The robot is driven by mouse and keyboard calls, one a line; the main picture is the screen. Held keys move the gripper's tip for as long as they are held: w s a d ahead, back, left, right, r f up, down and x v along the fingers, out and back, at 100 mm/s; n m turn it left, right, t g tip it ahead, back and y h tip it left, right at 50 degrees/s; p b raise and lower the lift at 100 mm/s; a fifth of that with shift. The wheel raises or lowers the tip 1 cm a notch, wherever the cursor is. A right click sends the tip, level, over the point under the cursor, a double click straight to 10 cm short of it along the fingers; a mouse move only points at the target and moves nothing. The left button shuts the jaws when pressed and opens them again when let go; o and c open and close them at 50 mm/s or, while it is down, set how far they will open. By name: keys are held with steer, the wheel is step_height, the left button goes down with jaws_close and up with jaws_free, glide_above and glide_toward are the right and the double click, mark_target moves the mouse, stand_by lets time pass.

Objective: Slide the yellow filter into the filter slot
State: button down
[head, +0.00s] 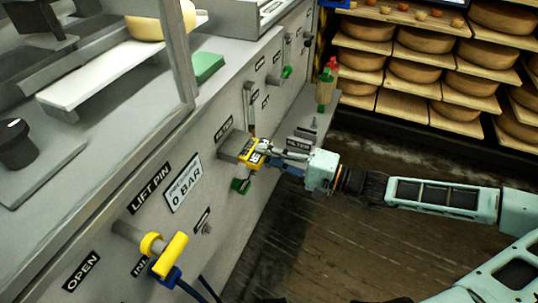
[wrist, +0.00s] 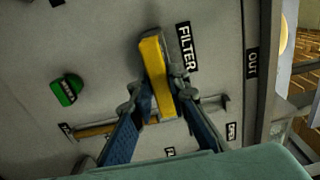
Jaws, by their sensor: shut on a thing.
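The yellow filter (head: 257,158) is between the fingers of my gripper (head: 278,160), in front of the machine's grey panel. In the wrist view the filter (wrist: 156,70) is a narrow upright yellow block, slightly tilted, with the blue-padded fingers (wrist: 160,95) closed on its lower part. The grey slot housing (head: 232,145) sticks out of the panel right behind the filter in the head view. The FILTER label (wrist: 187,47) is beside it. The filter's far end meets the housing in the picture; how deep it sits inside cannot be told.
A green knob (wrist: 68,88) is left of the filter in the wrist view. A rail-like bar (wrist: 95,130) crosses the panel behind the fingers. A yellow-handled lift pin (head: 165,250) juts out nearer the camera. Cheese shelves (head: 430,70) stand at back right. The floor between is clear.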

steer(key=shift+x, duration=1.15)
steer(key=c, duration=1.8)
jaws_free()
steer(key=shift+o, duration=0.2)
steer(key=shift+d, duration=0.15)
steer(key=v, duration=1.1)
steer(key=shift+s+d, duration=0.2)
steer(key=shift+d, duration=0.15)
